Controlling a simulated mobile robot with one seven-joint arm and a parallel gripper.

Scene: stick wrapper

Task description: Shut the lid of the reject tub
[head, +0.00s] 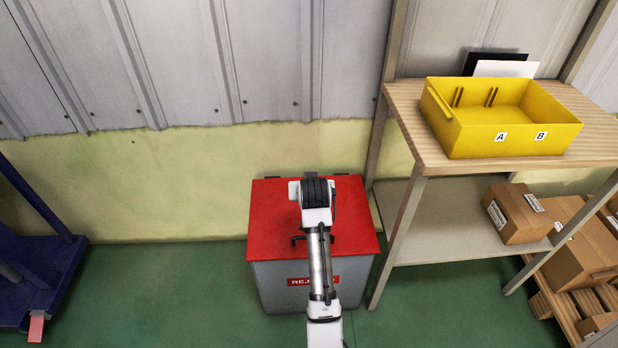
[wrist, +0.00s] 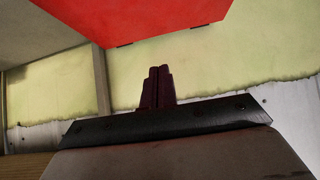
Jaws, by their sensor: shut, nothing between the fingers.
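The reject tub (head: 280,285) is a grey box with a red label, standing on the floor against the wall. Its red lid (head: 270,215) lies flat across the top, and I see no gap at the front edge. A dark handle shows near the lid's front, partly behind my arm. The lid also shows at the top of the wrist view (wrist: 150,15), with dark hinge-like marks along its edge. My gripper (wrist: 159,70) is shut and empty, apart from the lid in the wrist view. In the head view its fingers are hidden behind my wrist, over the lid.
A rack (head: 405,165) stands close to the tub's right, with a yellow bin (head: 480,140) on its wooden top and a cardboard box (head: 517,213) on its lower shelf. More boxes sit at the far right. A blue frame (head: 35,250) stands left; floor between is clear.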

